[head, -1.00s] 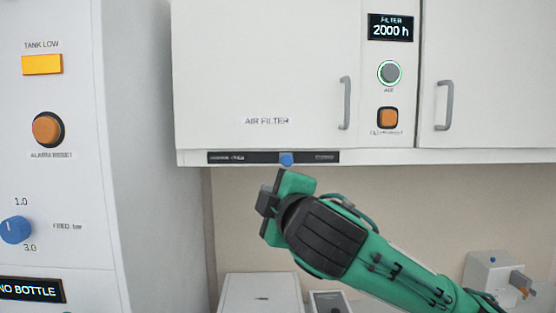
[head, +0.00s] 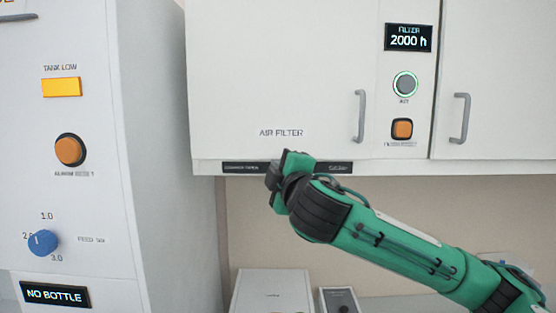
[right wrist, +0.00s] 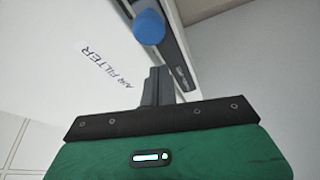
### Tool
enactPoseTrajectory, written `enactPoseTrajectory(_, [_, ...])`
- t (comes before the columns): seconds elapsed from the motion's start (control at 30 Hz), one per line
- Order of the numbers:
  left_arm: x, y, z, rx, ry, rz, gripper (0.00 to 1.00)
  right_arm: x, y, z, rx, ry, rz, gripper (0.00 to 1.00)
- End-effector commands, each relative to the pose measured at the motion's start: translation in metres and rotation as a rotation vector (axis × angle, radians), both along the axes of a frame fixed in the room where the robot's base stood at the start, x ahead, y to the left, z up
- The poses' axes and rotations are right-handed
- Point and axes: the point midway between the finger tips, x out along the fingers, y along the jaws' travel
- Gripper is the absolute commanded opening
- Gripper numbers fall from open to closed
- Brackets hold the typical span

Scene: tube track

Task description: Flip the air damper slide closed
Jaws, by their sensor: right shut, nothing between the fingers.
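The air damper slide is a black labelled strip (head: 243,168) along the cabinet's lower front edge, under the "AIR FILTER" label. Its blue knob (right wrist: 149,27) shows in the right wrist view, just beyond my fingertips; in the head view my right gripper hides it. The strip also shows in the right wrist view (right wrist: 172,45). My right gripper (head: 273,176) is shut and empty, raised in front of the strip. In the right wrist view its fingers (right wrist: 158,82) are together and point toward the knob; a contact cannot be told. My left gripper is not in view.
A white machine with an orange button (head: 70,150) and a blue dial (head: 43,242) stands at the left. Cabinet handles (head: 360,116) and a filter display (head: 408,38) are above. A white box (head: 271,290) stands below.

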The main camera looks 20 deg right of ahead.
Motion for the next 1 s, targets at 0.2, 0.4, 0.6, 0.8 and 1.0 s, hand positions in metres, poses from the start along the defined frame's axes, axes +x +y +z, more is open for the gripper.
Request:
enactPoseTrajectory(0.2, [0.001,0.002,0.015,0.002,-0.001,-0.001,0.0,-0.006,-0.02,-0.005,-0.001,0.002,-0.002,0.0])
enactPoseTrajectory(0.4, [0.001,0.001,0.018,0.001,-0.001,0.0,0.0,-0.008,-0.026,-0.008,0.0,0.002,0.0,0.0])
enactPoseTrajectory(0.6, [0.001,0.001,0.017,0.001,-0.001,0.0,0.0,-0.008,-0.026,-0.009,0.0,0.002,0.0,0.0])
enactPoseTrajectory(0.8, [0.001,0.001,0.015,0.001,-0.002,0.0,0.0,-0.009,-0.029,-0.01,0.001,0.002,0.0,0.0])
enactPoseTrajectory(1.0, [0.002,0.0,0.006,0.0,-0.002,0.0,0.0,-0.017,-0.057,-0.012,0.002,0.003,-0.003,0.0])
